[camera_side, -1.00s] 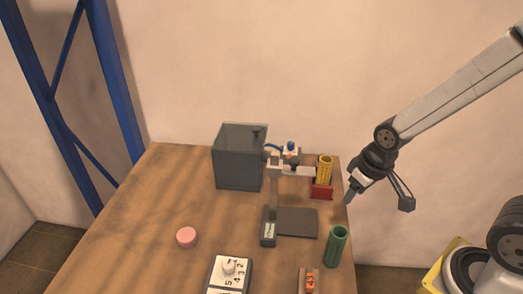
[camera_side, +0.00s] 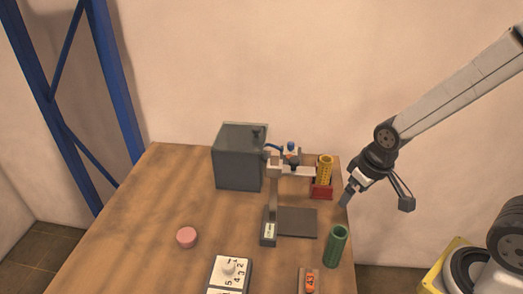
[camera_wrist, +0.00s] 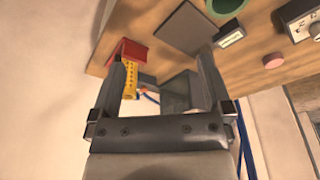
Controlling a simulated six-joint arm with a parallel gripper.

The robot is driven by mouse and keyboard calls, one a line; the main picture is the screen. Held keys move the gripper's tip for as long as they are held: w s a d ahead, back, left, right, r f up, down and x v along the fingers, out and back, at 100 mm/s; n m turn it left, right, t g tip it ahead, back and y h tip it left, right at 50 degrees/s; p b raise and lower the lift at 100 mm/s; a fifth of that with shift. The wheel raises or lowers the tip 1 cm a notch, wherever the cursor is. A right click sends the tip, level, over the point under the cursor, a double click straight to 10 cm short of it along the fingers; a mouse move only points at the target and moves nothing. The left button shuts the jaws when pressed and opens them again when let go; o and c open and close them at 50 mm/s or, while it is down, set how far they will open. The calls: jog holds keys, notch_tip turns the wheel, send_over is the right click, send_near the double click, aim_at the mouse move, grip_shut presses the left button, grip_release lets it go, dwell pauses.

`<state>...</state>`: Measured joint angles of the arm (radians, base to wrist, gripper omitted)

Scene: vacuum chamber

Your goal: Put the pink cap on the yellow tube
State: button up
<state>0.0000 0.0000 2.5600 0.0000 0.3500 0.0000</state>
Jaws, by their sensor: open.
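The pink cap (camera_side: 187,237) lies on the left part of the wooden table, and it also shows in the wrist view (camera_wrist: 273,60). The yellow tube (camera_side: 325,168) stands upright in a red holder (camera_side: 322,192) at the table's back right corner. In the wrist view the tube (camera_wrist: 130,82) is partly hidden behind my left finger. My gripper (camera_side: 376,203) is open and empty, off the table's right edge, to the right of the yellow tube and far from the cap. Both fingers show apart in the wrist view (camera_wrist: 165,60).
A grey box (camera_side: 238,160) stands at the back. A stand with an arm (camera_side: 272,200) and a dark plate (camera_side: 298,222) is mid-table. A green tube (camera_side: 337,246), a dial panel (camera_side: 229,272) and an orange switch (camera_side: 310,282) are nearer the front. The left table area is mostly clear.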

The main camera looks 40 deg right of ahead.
jog(key=shift+r, duration=0.1)
jog(key=w+r+v, duration=0.1)
jog(key=w+v, duration=0.1)
jog(key=v, duration=0.8)
jog(key=w+a+r+m+y, duration=0.1)
jog(key=w+a+r+m, duration=0.2)
jog(key=w+a+m, duration=0.5)
jog(key=m+g+y, duration=0.1)
jog(key=m+y, duration=0.2)
jog(key=m, duration=1)
send_over(187, 234)
jog(key=d, duration=0.2)
jog(key=shift+s+f, duration=0.15)
jog(key=shift+f, duration=12.1)
jog(key=shift+f, duration=0.15)
jog(key=shift+s+x, duration=0.15)
jog(key=shift+x, duration=1.05)
jog(key=shift+s+x, duration=0.2)
jog(key=shift+x, duration=1)
